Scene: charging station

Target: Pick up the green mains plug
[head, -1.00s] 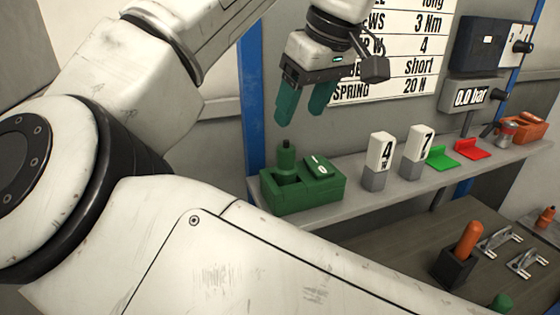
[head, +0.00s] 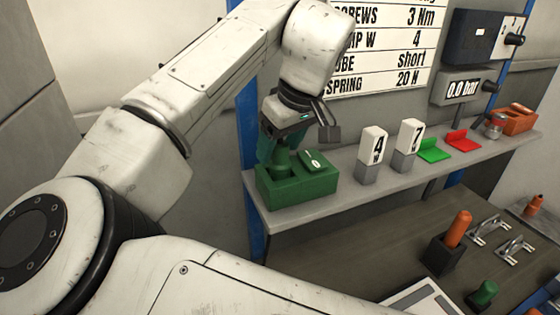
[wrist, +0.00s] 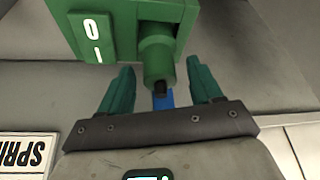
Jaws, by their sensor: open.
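The green mains plug (head: 283,160) stands upright in a green socket box (head: 300,190) at the left end of the shelf. The box has a switch marked 0 and I on its top. In the wrist view the plug (wrist: 158,62) is a green cylinder with a dark end, partly inside the box (wrist: 115,12). My gripper (head: 281,150) is over the plug with its fingers down. In the wrist view its teal fingers (wrist: 160,82) are apart, one on each side of the plug, with gaps visible. In the head view the fingers are partly hidden.
Two numbered blocks, 4 (head: 372,150) and 7 (head: 408,142), stand right of the box on the shelf (head: 340,205). Green (head: 432,152) and red (head: 462,142) holders follow. An orange-handled tool (head: 458,230) stands in a black holder on the bench below.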

